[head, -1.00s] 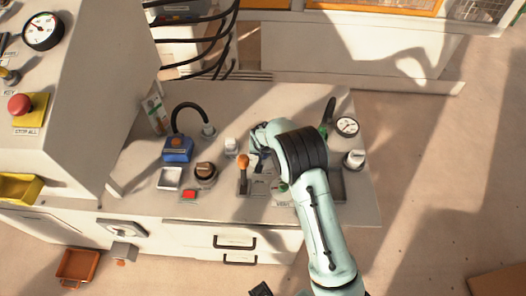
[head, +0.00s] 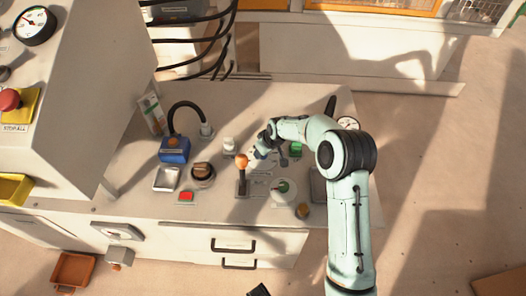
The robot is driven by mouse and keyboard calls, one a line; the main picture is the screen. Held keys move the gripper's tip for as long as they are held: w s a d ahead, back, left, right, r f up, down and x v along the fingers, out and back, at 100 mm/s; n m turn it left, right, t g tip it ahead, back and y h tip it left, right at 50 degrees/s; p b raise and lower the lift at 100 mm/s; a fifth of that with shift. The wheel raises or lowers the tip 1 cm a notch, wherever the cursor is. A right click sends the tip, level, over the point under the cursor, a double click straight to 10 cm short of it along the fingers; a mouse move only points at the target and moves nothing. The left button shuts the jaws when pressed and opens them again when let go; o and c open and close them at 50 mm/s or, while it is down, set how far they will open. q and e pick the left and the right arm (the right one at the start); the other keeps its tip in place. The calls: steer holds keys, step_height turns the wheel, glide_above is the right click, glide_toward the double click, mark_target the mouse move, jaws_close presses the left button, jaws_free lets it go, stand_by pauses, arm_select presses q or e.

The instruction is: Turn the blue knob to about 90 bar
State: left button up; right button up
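My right arm comes in from the lower right, and its gripper (head: 258,153) is over the middle of the bench, close beside the orange ball of a lever (head: 242,161). The fingers are small and partly hidden by the wrist, so I cannot tell whether they are open or shut. I cannot clearly make out a blue knob; it may be hidden near the gripper. A round white gauge (head: 348,122) at the back right is partly covered by my arm. A larger black-rimmed gauge (head: 35,25) is on the left cabinet.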

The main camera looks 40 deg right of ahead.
steer(key=shift+n, duration=0.3)
steer(key=o, duration=1)
steer(key=shift+o, duration=0.2)
steer(key=v, duration=1.3)
steer(key=shift+r, duration=0.15)
steer(key=shift+d, duration=0.15)
